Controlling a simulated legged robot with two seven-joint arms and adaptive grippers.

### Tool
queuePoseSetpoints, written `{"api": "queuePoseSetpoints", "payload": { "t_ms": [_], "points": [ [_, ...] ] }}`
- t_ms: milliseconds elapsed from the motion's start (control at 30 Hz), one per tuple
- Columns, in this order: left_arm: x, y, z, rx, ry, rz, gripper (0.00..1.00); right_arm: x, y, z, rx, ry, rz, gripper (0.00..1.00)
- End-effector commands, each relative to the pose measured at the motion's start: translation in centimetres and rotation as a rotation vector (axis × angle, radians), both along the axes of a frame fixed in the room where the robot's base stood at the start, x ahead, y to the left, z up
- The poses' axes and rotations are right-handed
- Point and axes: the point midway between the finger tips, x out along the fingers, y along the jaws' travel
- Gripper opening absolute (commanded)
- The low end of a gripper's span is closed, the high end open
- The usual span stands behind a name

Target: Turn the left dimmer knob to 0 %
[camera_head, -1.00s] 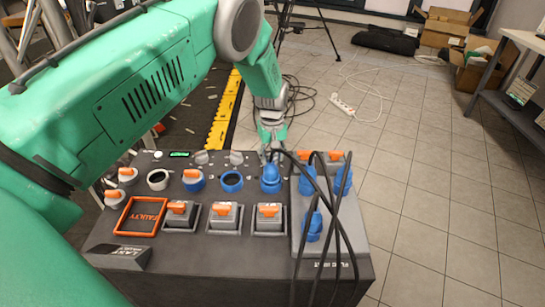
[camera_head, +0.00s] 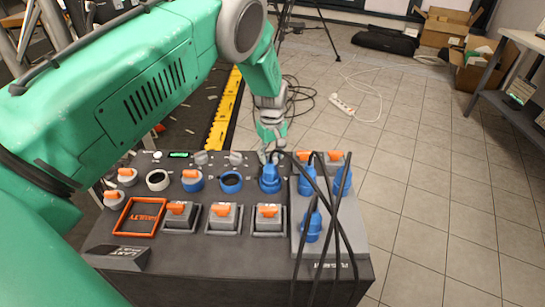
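The left dimmer knob (camera_head: 201,157) is a small grey knob at the back of the dark control box, beside a similar right knob (camera_head: 236,158). A small green-lit display (camera_head: 179,155) sits left of them; its reading is too small to make out. My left arm comes in from the left across the view. My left gripper (camera_head: 268,153) points down behind the blue plug (camera_head: 270,180), to the right of both knobs and apart from the left one. Its fingertips are partly hidden, so its opening is unclear. My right gripper is out of view.
The control box (camera_head: 200,258) carries several orange switches, blue sockets and plugs. Black cables (camera_head: 318,215) rise from the plugs and hang over its right front. A yellow-black strip (camera_head: 226,110) lies behind it.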

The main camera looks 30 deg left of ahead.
Motion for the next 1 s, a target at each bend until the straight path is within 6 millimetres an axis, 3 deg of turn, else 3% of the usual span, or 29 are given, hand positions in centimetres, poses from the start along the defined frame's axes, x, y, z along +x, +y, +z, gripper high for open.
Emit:
{"api": "queuePoseSetpoints", "payload": {
  "t_ms": [333,467,800,1000],
  "points": [
    [-0.2,-0.1,0.0,-0.003,0.005,-0.001,0.54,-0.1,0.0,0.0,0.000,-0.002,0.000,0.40],
    [-0.1,-0.1,1.0,-0.003,0.004,-0.001,0.54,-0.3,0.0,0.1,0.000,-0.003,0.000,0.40],
    [0.0,0.0,7.9,-0.002,0.001,0.000,0.54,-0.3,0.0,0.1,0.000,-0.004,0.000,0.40],
    [0.0,0.0,10.8,-0.003,0.004,0.000,0.54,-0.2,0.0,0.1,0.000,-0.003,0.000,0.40]
  ]
}}
